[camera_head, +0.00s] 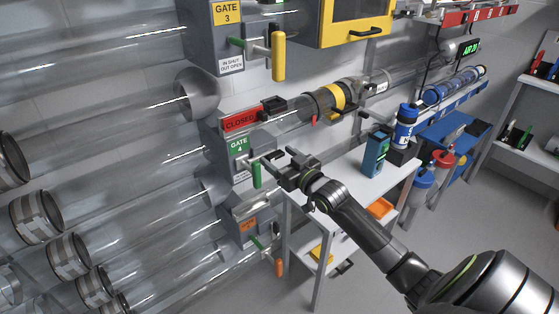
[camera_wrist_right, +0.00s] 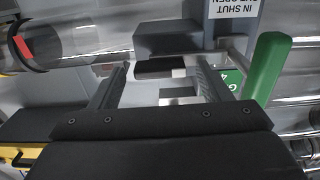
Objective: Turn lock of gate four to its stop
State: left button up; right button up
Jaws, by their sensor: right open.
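Gate four is a grey housing with a green "GATE 4" label (camera_head: 238,146) and a red "CLOSED" sign (camera_head: 240,121) above it. Its green handle (camera_head: 257,174) hangs down from a short shaft. In the right wrist view the green handle (camera_wrist_right: 266,68) stands at the right, outside the fingers. My right gripper (camera_head: 276,160) is open in front of the gate, just right of the handle. In the wrist view its two fingers (camera_wrist_right: 160,80) are spread, with dark and metal parts beyond and between them. I cannot tell whether they touch anything. My left gripper is not in view.
Gate three with a yellow handle (camera_head: 278,56) is above, and a lower gate with an orange handle (camera_head: 279,267) is below. Clear tubes run left. A white table (camera_head: 345,190) stands close on the right, holding a teal device (camera_head: 376,153). Open floor lies at the lower right.

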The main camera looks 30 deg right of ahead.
jog(key=shift+w, duration=0.2)
jog(key=c, duration=1.4)
